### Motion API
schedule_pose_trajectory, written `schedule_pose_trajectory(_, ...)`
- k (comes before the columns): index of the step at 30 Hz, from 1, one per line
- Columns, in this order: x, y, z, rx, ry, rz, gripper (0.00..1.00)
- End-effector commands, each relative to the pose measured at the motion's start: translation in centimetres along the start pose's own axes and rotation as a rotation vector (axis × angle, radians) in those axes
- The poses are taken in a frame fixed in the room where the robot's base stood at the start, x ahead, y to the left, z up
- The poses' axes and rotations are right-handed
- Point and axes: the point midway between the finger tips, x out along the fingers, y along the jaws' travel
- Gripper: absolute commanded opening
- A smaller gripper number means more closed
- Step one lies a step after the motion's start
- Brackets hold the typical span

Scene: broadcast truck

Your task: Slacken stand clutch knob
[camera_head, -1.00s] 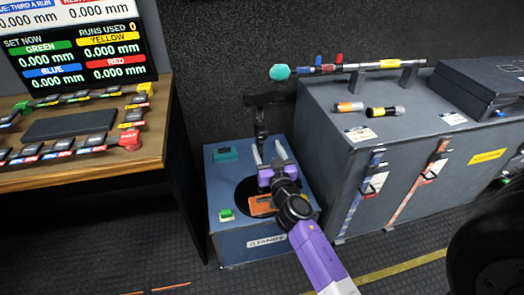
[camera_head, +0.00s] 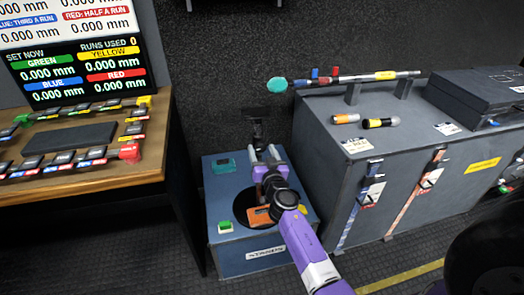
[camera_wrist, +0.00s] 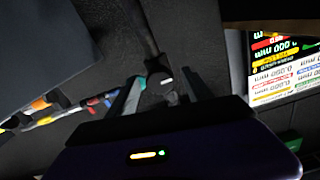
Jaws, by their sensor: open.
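The stand is a dark upright post (camera_head: 258,128) rising at the back of a blue box labelled STANDS (camera_head: 235,262). In the wrist view, a dark round knob (camera_wrist: 160,84) with a small white mark shows ahead, between the finger directions. I take it for the clutch knob, but its outline is dim. My gripper (camera_head: 265,153) is open, its two pale fingers pointing at the post from the front. In the wrist view, the fingers of my gripper (camera_wrist: 160,92) lie either side of the knob. Whether they touch it I cannot tell. In the head view my gripper hides the post's lower part.
The box top carries a green button (camera_head: 225,227), a teal item (camera_head: 223,165) and an orange block (camera_head: 259,215). A grey case (camera_head: 400,165) stands close on the right, bearing a pole with a teal end (camera_head: 277,85). A wooden desk (camera_head: 90,185) is on the left.

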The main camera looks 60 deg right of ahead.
Motion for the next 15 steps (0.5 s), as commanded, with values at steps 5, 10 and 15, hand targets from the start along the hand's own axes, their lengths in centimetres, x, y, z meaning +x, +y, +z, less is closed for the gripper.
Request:
schedule_pose_trajectory(5,0.22,-0.01,-0.03,0.001,0.0,0.0,0.59)
schedule_pose_trajectory(10,0.2,0.0,-0.03,0.001,0.0,0.0,0.5)
schedule_pose_trajectory(15,0.18,-0.01,-0.03,0.0,0.0,0.0,0.16)
